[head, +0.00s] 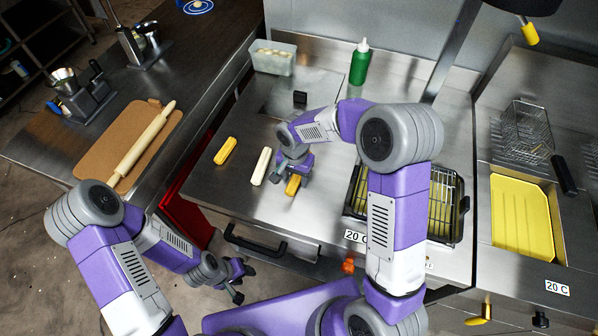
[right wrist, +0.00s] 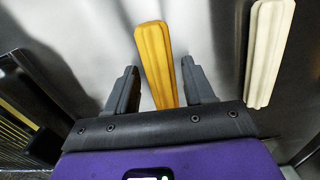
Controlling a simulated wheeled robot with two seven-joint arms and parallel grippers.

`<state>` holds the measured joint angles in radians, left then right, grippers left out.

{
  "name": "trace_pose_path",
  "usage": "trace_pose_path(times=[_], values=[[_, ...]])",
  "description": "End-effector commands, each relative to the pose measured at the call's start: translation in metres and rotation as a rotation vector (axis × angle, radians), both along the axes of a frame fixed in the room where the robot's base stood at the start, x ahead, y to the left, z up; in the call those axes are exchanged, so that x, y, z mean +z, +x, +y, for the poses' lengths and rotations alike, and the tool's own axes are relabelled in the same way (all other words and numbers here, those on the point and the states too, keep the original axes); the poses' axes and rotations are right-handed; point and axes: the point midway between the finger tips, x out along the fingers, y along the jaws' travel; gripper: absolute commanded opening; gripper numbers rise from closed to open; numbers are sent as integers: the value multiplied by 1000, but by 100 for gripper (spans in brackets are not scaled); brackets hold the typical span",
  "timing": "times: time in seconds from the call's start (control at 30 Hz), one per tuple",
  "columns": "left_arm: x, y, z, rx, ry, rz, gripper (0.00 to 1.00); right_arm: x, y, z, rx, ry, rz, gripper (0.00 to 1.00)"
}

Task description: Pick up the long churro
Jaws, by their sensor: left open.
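A golden-brown ridged churro (head: 293,186) lies on the steel counter, partly hidden by my right gripper (head: 289,178). In the right wrist view the golden churro (right wrist: 155,55) lies between the two open fingers of that gripper (right wrist: 160,88), with a gap on each side. A pale, whitish churro (head: 262,166) lies to its left in the head view; it also shows at the right in the right wrist view (right wrist: 268,55). A shorter-looking yellow churro (head: 225,150) lies further left. My left gripper (head: 243,283) is open and empty, low in front of the counter.
A green bottle (head: 360,62) and a clear container (head: 273,58) stand at the back. A board with a rolling pin (head: 143,146) lies on the left table. A black handle (head: 256,241) is on the counter front.

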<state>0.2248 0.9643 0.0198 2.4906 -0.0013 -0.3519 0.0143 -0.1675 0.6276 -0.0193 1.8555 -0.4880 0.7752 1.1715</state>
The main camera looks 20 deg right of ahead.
Motion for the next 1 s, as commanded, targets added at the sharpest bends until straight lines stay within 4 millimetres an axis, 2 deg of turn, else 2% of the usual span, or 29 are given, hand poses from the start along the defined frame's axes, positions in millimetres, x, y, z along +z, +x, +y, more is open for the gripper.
trace_pose_path(times=[0.03, 0.3, 0.33, 0.53, 0.63, 1.0], values=[[0, 0, 0, 0, 0, 0, 43, 0, 0, 0, 0, 0, 0, 44], [0, 0, 0, 0, 0, 0, 43, 0, 0, 0, 0, 0, 0, 3], [0, 0, 0, 0, 0, 0, 43, 0, 0, 0, 0, 0, 0, 2], [0, 0, 0, 0, 0, 0, 43, 2, 0, 0, 0, 0, -1, 1], [2, 0, 0, 0, 0, 0, 43, 10, 1, 0, 0, 0, -3, 1], [13, 0, 0, 0, 0, 0, 43, 81, 1, 0, 0, 1, -5, 1]])
